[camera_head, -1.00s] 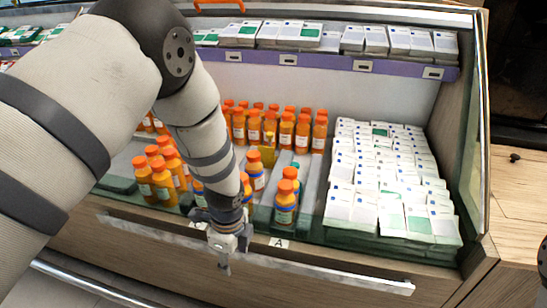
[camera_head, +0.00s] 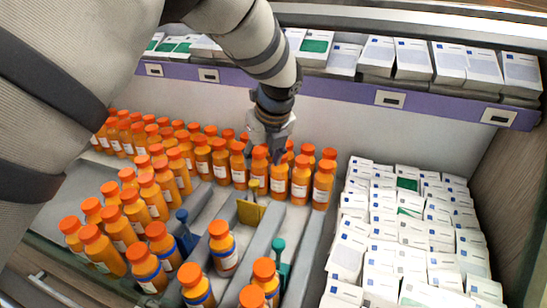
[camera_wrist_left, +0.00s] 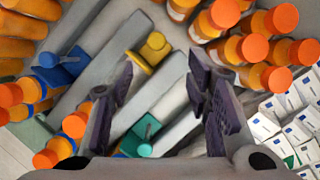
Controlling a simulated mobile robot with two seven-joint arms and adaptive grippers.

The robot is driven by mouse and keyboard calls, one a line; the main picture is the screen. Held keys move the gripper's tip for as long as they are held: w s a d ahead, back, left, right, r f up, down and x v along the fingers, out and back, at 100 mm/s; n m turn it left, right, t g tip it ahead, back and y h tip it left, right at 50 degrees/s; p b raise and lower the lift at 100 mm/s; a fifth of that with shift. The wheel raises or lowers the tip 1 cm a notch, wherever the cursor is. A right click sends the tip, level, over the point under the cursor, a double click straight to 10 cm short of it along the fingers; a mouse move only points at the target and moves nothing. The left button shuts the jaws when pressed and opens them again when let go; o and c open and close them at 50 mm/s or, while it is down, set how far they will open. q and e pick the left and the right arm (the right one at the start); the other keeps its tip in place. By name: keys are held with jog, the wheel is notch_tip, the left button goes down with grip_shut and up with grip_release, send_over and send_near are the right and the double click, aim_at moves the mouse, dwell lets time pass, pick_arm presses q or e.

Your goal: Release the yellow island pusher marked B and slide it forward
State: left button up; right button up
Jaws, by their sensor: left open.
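The yellow pusher (camera_head: 250,212) stands in a grey lane of the display case, with its small knob (camera_head: 254,187) on top. No letter B can be read on it. It also shows in the left wrist view as a yellow block with a knob (camera_wrist_left: 153,50), ahead of and between my open fingers. My left gripper (camera_head: 270,152) is open and empty. In the head view it hangs behind the yellow pusher, over the back row of orange bottles (camera_head: 279,180). It looks apart from the pusher. My right gripper is out of view.
A blue pusher (camera_head: 185,235) stands in the lane to the left, a green one (camera_head: 279,260) to the right. Orange-capped bottles (camera_head: 223,248) stand in front and several fill the left side. White cartons (camera_head: 395,240) fill the right. A purple-edged shelf (camera_head: 345,87) crosses behind.

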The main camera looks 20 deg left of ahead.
aim_at(254, 182)
pick_arm(q)
jog(key=x, duration=0.3)
jog(key=b+x, duration=0.1)
jog(key=x, duration=0.6)
jog(key=shift+s+f+b, duration=0.15)
jog(key=shift+s+b, duration=0.15)
jog(key=shift+w+a+f, duration=0.15)
jog(key=shift+a+f, duration=0.1)
jog(key=shift+f, duration=0.15)
grip_shut()
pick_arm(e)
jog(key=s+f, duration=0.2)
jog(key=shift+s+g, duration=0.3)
